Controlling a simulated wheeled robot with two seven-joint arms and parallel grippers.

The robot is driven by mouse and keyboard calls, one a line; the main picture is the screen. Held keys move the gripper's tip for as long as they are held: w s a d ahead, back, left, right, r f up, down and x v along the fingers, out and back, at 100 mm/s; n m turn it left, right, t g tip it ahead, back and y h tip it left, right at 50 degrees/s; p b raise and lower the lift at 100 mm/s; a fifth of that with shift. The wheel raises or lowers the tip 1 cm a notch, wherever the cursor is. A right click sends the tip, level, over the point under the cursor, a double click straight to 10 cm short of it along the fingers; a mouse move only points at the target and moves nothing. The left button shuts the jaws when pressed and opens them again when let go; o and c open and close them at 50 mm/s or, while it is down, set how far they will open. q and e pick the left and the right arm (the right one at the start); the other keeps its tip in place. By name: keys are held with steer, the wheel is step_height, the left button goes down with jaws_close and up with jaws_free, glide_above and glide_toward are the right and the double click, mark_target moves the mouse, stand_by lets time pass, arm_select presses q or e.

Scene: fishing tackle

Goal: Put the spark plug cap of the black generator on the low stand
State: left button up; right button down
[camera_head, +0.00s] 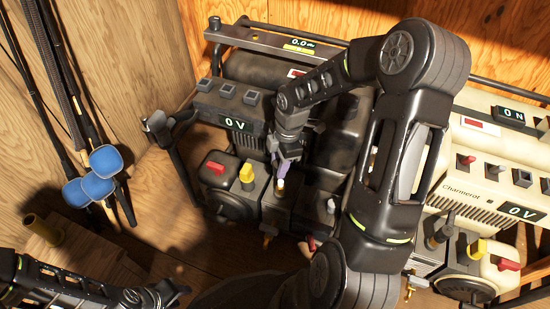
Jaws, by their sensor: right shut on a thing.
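The black generator (238,124) stands left of centre, its display reading 0 V. A short pale spark plug (280,187) with a yellowish base sticks up from its engine block, right of the yellow knob. My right gripper (283,163) reaches down from above and is shut on the spark plug cap, which its fingers mostly hide. The fingertips are just above the plug; whether the cap touches it I cannot tell. My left gripper (172,291) is low at the left, away from the generator, and its opening is unclear. I cannot make out a low stand under the generator.
A cream generator (470,190) stands at the right, its upper display reading ON and its lower one 0 V. Fishing rods with blue ends (90,188) lean at the left wall. My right arm hides much of the space between the generators. Wooden floor at lower left is partly clear.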

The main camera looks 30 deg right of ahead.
steer(key=w+a+r+m, duration=0.4)
steer(key=r+m, duration=0.1)
steer(key=r, duration=0.2)
steer(key=w+a+r+m+t+h, duration=0.1)
steer(key=w+a+r+m, duration=0.2)
steer(key=r, duration=0.4)
steer(key=w+a+r+m, duration=0.4)
steer(key=a+r+m, duration=0.1)
steer(key=r+m, duration=0.2)
steer(key=shift+w+r+h, duration=0.35)
steer(key=shift+h, duration=0.05)
